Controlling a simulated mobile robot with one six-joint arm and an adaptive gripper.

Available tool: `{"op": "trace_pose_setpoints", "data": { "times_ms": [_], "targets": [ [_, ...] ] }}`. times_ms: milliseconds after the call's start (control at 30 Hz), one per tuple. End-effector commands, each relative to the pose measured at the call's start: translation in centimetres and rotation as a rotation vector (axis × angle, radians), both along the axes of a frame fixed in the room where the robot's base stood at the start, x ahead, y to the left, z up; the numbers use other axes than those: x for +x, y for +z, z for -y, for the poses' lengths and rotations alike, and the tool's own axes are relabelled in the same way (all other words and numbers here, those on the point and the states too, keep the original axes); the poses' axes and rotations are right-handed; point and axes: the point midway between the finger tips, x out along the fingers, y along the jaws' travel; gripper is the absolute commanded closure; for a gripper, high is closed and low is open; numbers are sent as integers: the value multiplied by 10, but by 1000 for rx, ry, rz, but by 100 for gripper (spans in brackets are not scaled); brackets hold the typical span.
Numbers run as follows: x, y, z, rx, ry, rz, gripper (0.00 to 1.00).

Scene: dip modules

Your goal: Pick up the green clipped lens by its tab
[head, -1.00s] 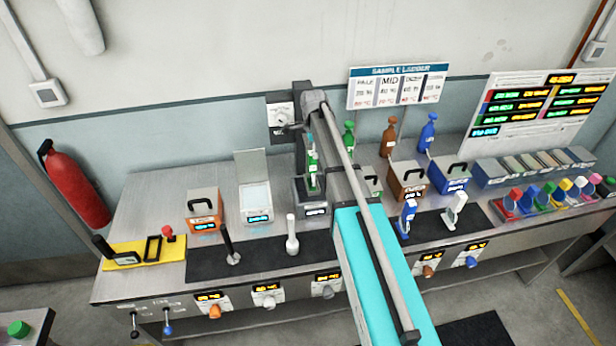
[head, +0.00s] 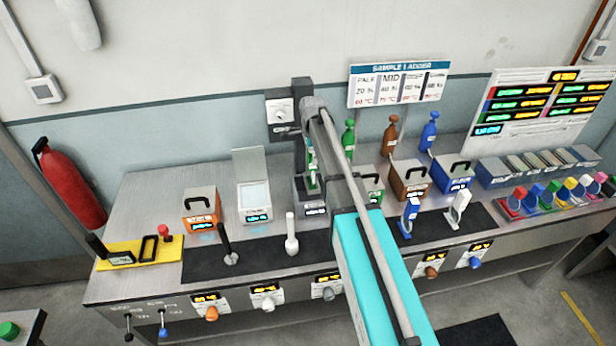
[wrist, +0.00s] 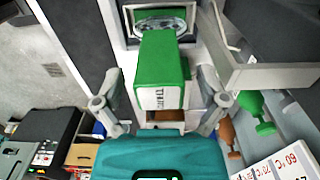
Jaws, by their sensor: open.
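The green clipped lens shows in the wrist view as a green tab (wrist: 162,62) with a white label, and a round clear lens lies beyond it in a dark square holder (wrist: 124,30). My gripper (wrist: 160,85) is open, with one finger on each side of the tab. Gaps show between the fingers and the tab, so it is not gripped. In the head view the green piece (head: 312,178) stands upright in a dark device at the middle of the bench, partly hidden by my arm. My gripper's fingers cannot be made out there.
An orange box (head: 201,211) and a white lidded unit (head: 254,203) stand left of the device. Green, brown and blue bottles (head: 390,136) and handled boxes (head: 452,174) stand to the right. Several colored discs (head: 535,198) line the far right. A white pestle-like piece (head: 291,238) stands in front.

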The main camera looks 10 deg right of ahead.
Motion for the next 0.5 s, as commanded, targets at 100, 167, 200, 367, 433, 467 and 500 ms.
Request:
{"op": "trace_pose_setpoints", "data": {
  "times_ms": [100, 167, 200, 367, 433, 467, 500],
  "targets": [
    [0, -10, 0, 0, 0, 0, 9],
    [0, -12, 0, 0, 0, 0, 9],
    [0, -13, 0, 0, 0, 0, 9],
    [0, -14, 0, 0, 0, 0, 9],
    [0, -14, 0, 0, 0, 0, 9],
    [0, -14, 0, 0, 0, 0, 9],
    [0, -13, 0, 0, 0, 0, 9]
  ]
}}
